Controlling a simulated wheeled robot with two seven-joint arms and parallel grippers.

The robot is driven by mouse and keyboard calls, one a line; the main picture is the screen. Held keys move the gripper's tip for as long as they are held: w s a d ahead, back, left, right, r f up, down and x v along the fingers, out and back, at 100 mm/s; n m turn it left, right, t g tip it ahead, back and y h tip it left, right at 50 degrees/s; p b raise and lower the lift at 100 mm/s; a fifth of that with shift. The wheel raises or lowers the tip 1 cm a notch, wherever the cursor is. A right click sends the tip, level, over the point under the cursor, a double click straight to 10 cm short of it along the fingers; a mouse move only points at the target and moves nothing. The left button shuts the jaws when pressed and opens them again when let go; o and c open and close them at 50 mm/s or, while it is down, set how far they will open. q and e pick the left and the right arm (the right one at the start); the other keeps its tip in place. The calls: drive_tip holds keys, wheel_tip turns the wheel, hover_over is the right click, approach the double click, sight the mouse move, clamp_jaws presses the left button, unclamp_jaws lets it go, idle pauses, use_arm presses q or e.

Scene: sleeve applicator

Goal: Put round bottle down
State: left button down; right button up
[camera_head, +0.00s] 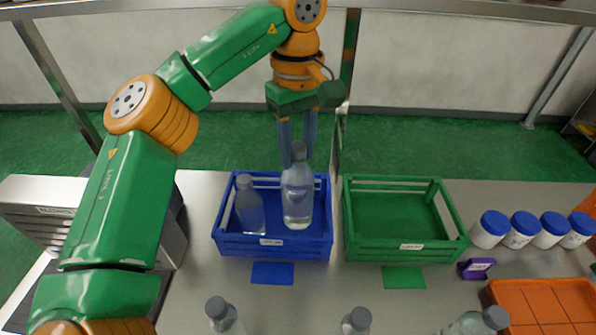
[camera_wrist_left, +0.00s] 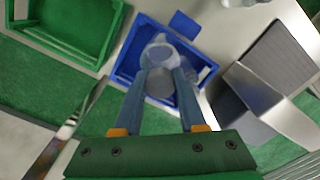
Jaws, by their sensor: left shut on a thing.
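My left gripper (camera_head: 298,143) reaches down from above and is shut on the grey cap of a clear round bottle (camera_head: 298,196). The bottle is upright, over or in the right half of the blue crate (camera_head: 272,247). I cannot tell if its base touches the crate floor. A second clear bottle (camera_head: 250,208) with a grey cap stands in the left half of the same crate. In the left wrist view, the fingers (camera_wrist_left: 160,80) close around the grey cap (camera_wrist_left: 160,86), with the blue crate (camera_wrist_left: 132,52) below. My right gripper is not in view.
An empty green crate (camera_head: 403,247) stands to the right. Several blue-capped white jars (camera_head: 490,230), a purple holder (camera_head: 476,269) and an orange tray (camera_head: 541,293) lie further right. Several bottles (camera_head: 222,315) show at the front edge. A grey metal machine (camera_head: 172,240) stands left.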

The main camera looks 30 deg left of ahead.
use_arm(q)
drive_tip(key=w+a+p, duration=0.2)
drive_tip(key=w+p, duration=0.1)
drive_tip(key=w, duration=0.1)
wheel_tip(320, 180, down, 12)
drive_tip(key=p, duration=0.1)
idle(0.6)
drive_tip(key=shift+f, duration=0.1)
drive_tip(key=shift+c, duration=2.4)
unclamp_jaws()
drive_tip(key=shift+s, duration=0.1)
drive_tip(key=shift+d, duration=0.1)
